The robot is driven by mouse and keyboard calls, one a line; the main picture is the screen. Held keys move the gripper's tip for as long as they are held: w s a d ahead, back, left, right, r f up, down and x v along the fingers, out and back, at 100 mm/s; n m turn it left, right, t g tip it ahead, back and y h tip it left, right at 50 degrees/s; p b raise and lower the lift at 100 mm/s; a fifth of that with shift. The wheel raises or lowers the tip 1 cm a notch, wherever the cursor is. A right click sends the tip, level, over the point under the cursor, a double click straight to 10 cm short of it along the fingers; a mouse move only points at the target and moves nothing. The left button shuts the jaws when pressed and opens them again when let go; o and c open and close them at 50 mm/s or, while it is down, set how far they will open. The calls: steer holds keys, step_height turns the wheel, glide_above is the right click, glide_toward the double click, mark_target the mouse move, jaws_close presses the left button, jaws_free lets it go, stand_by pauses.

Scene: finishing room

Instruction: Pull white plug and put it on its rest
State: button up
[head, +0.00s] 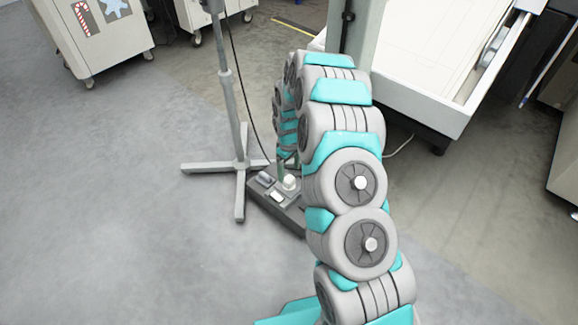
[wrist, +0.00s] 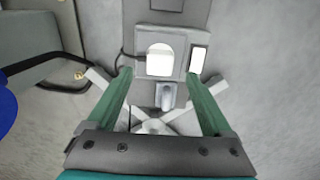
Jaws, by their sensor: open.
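The white plug (wrist: 159,62) sits on a grey panel of the dark floor unit (wrist: 205,15), between and slightly beyond my fingertips in the wrist view. In the head view the white plug (head: 290,182) shows just below my gripper (head: 287,163), which is partly hidden by my arm. My gripper (wrist: 158,76) is open, with a green finger on each side and nothing held. A small grey block (wrist: 167,97) lies nearer to me on the unit. I cannot tell which part is the plug's rest.
A white rectangular piece (wrist: 198,60) lies right of the plug. A black cable (wrist: 95,60) runs left from the plug area. A grey stand (head: 240,168) with crossed feet is beside the unit. A white machine (head: 440,60) stands at right.

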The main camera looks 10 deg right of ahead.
mark_target(289, 179)
step_height(289, 179, down, 6)
steer(key=shift+r, duration=0.1)
steer(key=shift+s, duration=0.1)
jaws_close()
stand_by(1.3)
stand_by(0.5)
steer(key=shift+r, duration=1.45)
